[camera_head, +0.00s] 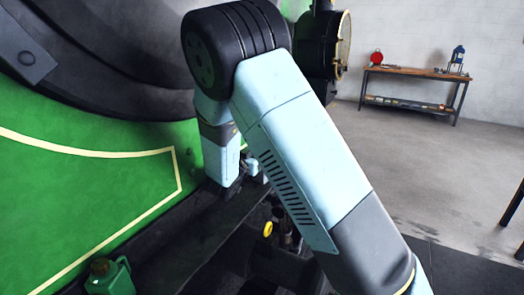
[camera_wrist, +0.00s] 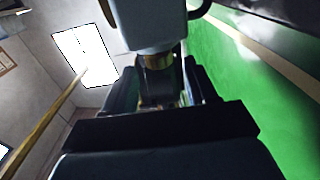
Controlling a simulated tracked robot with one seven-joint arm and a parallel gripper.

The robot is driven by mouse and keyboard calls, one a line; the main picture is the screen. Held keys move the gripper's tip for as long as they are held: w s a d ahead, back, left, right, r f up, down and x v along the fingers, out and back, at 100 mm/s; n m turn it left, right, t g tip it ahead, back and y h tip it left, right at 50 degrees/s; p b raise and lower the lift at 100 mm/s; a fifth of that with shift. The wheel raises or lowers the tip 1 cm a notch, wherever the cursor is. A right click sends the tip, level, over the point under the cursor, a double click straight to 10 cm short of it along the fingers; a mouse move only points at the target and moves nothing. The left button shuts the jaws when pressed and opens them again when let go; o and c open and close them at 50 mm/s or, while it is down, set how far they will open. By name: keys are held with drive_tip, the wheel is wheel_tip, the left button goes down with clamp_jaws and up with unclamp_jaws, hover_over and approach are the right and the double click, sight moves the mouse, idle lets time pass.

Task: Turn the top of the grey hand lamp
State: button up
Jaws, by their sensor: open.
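In the wrist view, a pale grey body with a dark curved handle, which looks like the grey hand lamp (camera_wrist: 152,28), stands at the top of the picture. A brass collar (camera_wrist: 158,61) shows at its near end. My gripper (camera_wrist: 163,88) is open, with its dark fingers on either side of the space just below the collar. Something dark and shiny shows between the fingers, but contact cannot be told. In the head view, my arm hides the fingertips and most of that spot. A small pale object beside my wrist is too small to identify.
A green engine side (camera_head: 95,190) rises close on the left, above a dark ledge. A green can (camera_head: 108,277) stands at lower left. A yellow round knob (camera_head: 267,229) sits among dark fittings near my arm. A workbench (camera_head: 412,76) stands far off, with open floor before it.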

drive_tip(key=v, duration=0.9)
drive_tip(key=shift+s+a, duration=0.2)
drive_tip(key=shift+s, duration=0.15)
